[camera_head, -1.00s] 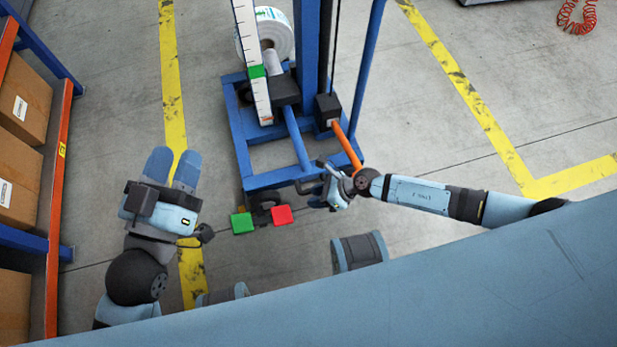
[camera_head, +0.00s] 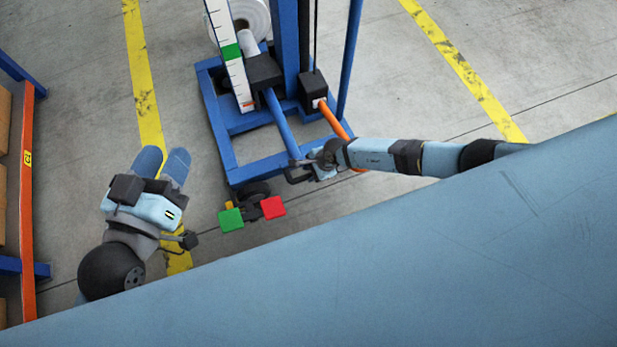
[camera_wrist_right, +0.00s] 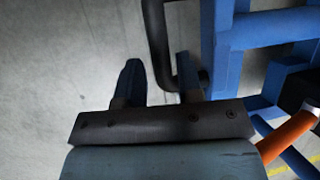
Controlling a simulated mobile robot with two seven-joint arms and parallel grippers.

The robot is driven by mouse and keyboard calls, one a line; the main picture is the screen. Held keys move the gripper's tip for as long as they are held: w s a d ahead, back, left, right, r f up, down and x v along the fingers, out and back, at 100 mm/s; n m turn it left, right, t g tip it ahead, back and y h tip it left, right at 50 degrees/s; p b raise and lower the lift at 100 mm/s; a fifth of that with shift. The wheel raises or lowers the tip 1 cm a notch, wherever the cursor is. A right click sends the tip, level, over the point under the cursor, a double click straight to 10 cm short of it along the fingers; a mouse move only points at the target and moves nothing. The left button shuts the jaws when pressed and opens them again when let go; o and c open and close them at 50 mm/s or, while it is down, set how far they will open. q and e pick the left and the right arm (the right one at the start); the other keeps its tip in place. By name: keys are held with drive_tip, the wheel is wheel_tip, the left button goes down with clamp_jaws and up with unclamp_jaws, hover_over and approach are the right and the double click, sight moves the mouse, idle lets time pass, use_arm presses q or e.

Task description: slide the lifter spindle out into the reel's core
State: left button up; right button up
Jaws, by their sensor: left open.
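The white reel (camera_head: 255,14) is at the top of the head view, partly cut off. The light grey spindle (camera_head: 248,42) runs from the lifter's black carriage block (camera_head: 263,72) toward the reel's core; its far end is hidden. A blue bar (camera_head: 280,125) runs from the block toward me. My right gripper (camera_head: 298,171) is at the bar's near end. In the right wrist view its fingers (camera_wrist_right: 160,85) are apart, with a dark curved handle (camera_wrist_right: 157,35) passing between them; no clear grip shows. My left gripper (camera_head: 162,164) is open and empty, left of the lifter.
The blue lifter frame (camera_head: 222,140) stands on the floor. An orange bar (camera_head: 332,119) lies just right of the blue bar. A green pedal (camera_head: 231,219) and red pedal (camera_head: 272,207) are at the near side. An orange-edged rack (camera_head: 27,190) stands at left.

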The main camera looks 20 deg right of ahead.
drive_tip(key=shift+b+x, duration=0.45)
drive_tip(key=shift+x, duration=0.85)
drive_tip(key=shift+r, duration=0.1)
clamp_jaws()
drive_tip(key=shift+w, duration=0.15)
